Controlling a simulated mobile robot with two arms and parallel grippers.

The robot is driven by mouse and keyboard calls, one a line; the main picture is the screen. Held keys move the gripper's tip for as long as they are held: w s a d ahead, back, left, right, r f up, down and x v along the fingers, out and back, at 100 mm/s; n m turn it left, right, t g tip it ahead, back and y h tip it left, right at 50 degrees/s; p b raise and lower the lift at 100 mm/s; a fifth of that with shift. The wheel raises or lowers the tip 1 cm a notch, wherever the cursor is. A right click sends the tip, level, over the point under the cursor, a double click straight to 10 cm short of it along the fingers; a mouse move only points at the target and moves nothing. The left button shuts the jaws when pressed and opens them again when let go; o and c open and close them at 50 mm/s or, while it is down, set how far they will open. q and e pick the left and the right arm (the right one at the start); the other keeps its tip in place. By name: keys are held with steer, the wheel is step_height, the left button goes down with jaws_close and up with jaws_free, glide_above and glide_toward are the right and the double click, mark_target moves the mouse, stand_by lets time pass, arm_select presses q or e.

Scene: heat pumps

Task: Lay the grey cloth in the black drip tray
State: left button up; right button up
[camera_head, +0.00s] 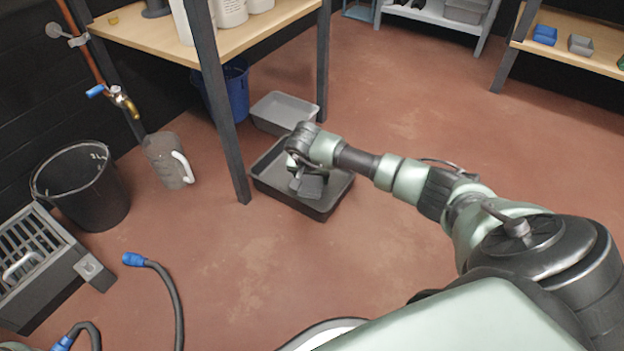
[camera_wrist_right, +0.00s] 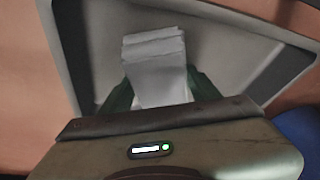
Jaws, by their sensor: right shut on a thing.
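The black drip tray (camera_head: 318,205) stands on the red floor beside a table leg in the head view. My right arm reaches in from the right, and my right gripper (camera_head: 296,180) is over the tray. It is shut on the grey cloth (camera_head: 311,186), which hangs at or just above the tray floor; I cannot tell whether it touches. In the right wrist view the folded cloth (camera_wrist_right: 157,68) sits between the fingers, with the tray wall (camera_wrist_right: 75,65) around it. My left gripper is not in view.
A grey bin (camera_head: 284,112) stands behind the tray, and a blue bucket (camera_head: 233,90) is under the wooden table (camera_head: 258,35). A measuring jug (camera_head: 165,160) and black bucket (camera_head: 85,190) stand left. A hose with a blue end (camera_head: 134,259) lies in front. Floor to the right is clear.

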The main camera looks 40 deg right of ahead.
steer(key=shift+f, duration=0.1)
steer(key=o, duration=1.3)
steer(key=shift+r+p, duration=0.3)
steer(key=shift+r, duration=0.2)
steer(key=p+v, duration=0.7)
steer(key=v, duration=0.4)
steer(key=shift+s+r+p, duration=0.15)
steer(key=shift+r+p, duration=0.05)
steer(key=shift+p, duration=0.15)
